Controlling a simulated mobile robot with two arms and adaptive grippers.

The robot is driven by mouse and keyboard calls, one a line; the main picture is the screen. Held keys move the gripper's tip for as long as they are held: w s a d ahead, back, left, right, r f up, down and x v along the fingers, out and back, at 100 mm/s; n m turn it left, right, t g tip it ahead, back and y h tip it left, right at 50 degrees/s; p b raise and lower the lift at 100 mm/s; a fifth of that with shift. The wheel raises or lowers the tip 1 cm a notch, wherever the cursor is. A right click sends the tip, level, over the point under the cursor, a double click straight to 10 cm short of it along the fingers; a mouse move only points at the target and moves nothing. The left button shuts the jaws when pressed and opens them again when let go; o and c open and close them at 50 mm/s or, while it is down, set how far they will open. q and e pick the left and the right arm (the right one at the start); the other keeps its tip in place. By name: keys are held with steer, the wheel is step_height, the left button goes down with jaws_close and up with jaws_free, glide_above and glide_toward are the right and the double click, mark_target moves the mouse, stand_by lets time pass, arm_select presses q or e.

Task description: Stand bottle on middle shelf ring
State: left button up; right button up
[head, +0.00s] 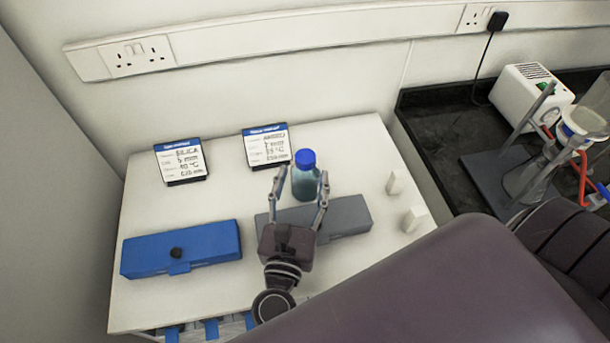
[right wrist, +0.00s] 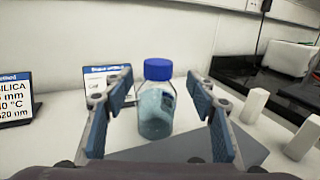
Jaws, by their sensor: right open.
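A clear bottle with a blue cap and pale blue-grey contents (head: 305,180) stands upright on the white cabinet top (head: 350,145). It also shows in the right wrist view (right wrist: 155,110). My right gripper (head: 302,180) is open, with its two fingers spread on either side of the bottle in the head view. In the right wrist view the bottle is between and beyond the blue-padded fingers (right wrist: 159,90), with gaps on both sides. I cannot make out a shelf ring in either view. My left gripper is out of view.
A grey case (head: 345,215) lies under my right gripper, and a blue case (head: 180,250) lies to its left. Two label cards (head: 180,160) (head: 267,147) stand behind. Two small white blocks (head: 396,182) (head: 413,219) stand right. Glassware (head: 525,175) is on the dark bench.

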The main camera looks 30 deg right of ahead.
mark_target(303, 166)
steer(key=p+x, duration=0.1)
steer(key=x, duration=0.1)
steer(key=r+p+x, duration=0.1)
steer(key=x, duration=0.1)
steer(key=shift+w+d, duration=0.15)
steer(key=shift+w, duration=0.25)
steer(key=shift+w+d+f, duration=0.2)
steer(key=shift+w+d, duration=0.1)
steer(key=shift+w, duration=0.1)
jaws_close()
